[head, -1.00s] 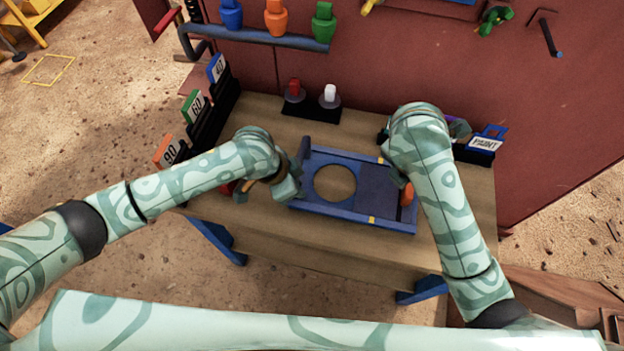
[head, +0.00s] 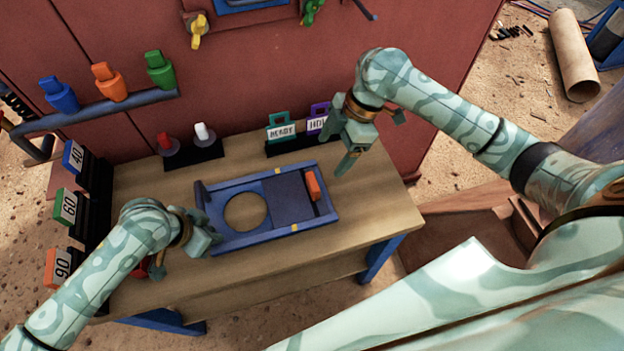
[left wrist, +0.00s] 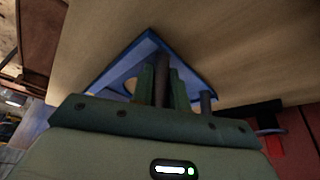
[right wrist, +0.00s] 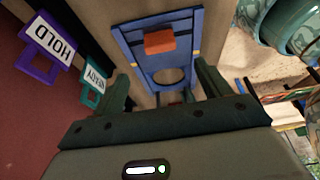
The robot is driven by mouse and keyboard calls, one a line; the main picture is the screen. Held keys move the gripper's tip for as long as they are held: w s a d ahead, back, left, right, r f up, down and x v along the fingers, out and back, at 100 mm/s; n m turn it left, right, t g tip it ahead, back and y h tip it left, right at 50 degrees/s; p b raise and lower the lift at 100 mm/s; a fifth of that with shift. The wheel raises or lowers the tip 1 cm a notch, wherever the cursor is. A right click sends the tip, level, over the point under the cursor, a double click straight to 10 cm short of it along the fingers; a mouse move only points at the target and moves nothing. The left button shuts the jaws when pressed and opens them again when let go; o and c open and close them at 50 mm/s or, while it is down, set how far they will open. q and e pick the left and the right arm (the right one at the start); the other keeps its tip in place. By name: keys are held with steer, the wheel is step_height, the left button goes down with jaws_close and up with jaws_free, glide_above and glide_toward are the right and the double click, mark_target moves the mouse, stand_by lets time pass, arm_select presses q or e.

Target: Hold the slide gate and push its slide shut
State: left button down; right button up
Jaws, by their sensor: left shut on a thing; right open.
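The slide gate (head: 262,246) is a flat blue frame lying on the table, with a round opening at its left half. Its dark blue slide (head: 287,196) covers the right half, with an orange handle (head: 314,186) standing near the right end. My left gripper (head: 203,238) is shut on the dark bar at the gate's left end; the bar (left wrist: 162,80) shows between the fingers in the left wrist view. My right gripper (head: 338,150) is open and empty, above and behind the gate's right end. The orange handle (right wrist: 160,42) shows ahead of it in the right wrist view, untouched.
Tags reading READY (head: 281,131) and HOLD (head: 318,117) stand at the table's back right. Red and white knobs (head: 202,133) stand at the back. Numbered tags (head: 65,208) line the left edge. The wooden table (head: 375,205) is clear right of the gate.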

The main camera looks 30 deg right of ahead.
mark_target(313, 181)
steer(key=x, duration=1.2)
steer(key=shift+a, duration=0.1)
arm_select(q)
steer(key=shift+d, duration=0.1)
arm_select(e)
steer(key=shift+r, duration=0.1)
steer(key=c, duration=1.4)
steer(key=a, duration=0.4)
steer(key=w+a, duration=0.1)
steer(key=a, duration=0.3)
steer(key=w+a, duration=0.1)
steer(key=a, duration=0.3)
arm_select(q)
steer(key=shift+s+d, duration=0.1)
arm_select(e)
steer(key=shift+a, duration=0.25)
steer(key=shift+r, duration=0.1)
steer(key=o, duration=1.4)
